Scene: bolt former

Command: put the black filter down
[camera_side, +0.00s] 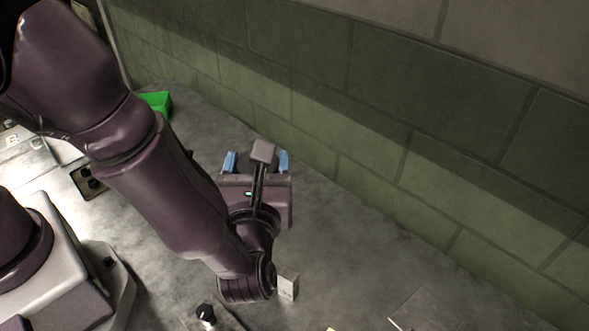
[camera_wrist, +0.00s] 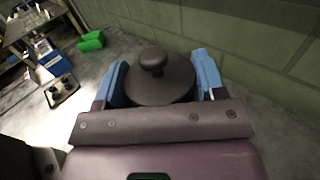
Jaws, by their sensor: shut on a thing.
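The black filter (camera_wrist: 160,82), a dark round disc with a knob on top, sits between my gripper's two blue fingers in the wrist view. My gripper (camera_wrist: 161,66) is shut on it, one finger at each side. In the side view my gripper (camera_side: 257,161) points toward the green block wall, above the grey surface.
A green bin (camera_side: 157,101) stands by the wall; it also shows in the wrist view (camera_wrist: 90,41). A plate with dark parts (camera_side: 90,182) lies left. A black knob (camera_side: 206,311) and a small pale block (camera_side: 288,286) are near the front. Grey surface right of my gripper is largely clear.

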